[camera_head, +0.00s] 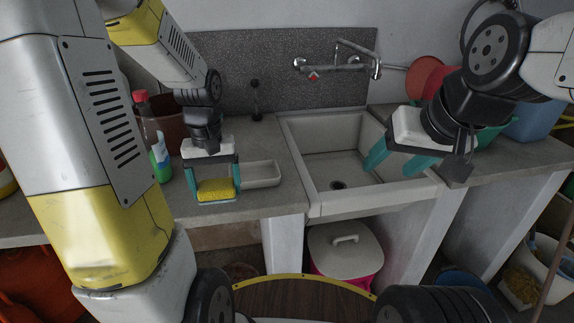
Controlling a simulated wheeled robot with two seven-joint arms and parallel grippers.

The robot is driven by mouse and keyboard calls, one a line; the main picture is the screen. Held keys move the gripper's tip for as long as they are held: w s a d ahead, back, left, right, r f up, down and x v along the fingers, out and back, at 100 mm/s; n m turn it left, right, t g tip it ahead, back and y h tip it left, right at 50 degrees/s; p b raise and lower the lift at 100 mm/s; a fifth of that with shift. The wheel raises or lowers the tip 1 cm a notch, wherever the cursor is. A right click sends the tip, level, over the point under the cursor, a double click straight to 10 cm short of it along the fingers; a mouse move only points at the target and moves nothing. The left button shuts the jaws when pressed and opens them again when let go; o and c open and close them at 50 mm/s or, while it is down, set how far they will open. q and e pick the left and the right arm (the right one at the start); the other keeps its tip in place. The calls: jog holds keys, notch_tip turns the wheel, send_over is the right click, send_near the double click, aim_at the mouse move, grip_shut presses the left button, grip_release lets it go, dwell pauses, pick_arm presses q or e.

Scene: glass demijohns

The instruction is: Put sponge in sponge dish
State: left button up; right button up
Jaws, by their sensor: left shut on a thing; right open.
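A yellow sponge (216,188) is between the teal fingers of my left gripper (215,186), which is shut on it. The gripper points down over the counter left of the sink. A pale grey sponge dish (262,174), shallow and oblong, stands on the counter just right of the sponge. The left end of the dish is partly hidden by the gripper. I cannot tell whether the sponge touches the counter. My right gripper (391,163) is open and empty above the right side of the sink.
A white sink (335,165) with a wall tap (340,64) lies right of the dish. A green bottle with a red cap (158,150) and a brown pot (172,118) stand left of my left gripper. The counter (270,200) in front of the dish is clear.

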pick_arm(q)
send_over(255, 178)
jog(key=shift+f, duration=0.8)
jog(key=shift+s+f, duration=0.1)
jog(key=shift+f, duration=1.6)
jog(key=shift+f, duration=0.15)
jog(key=o, duration=1.3)
jog(key=shift+c, duration=0.2)
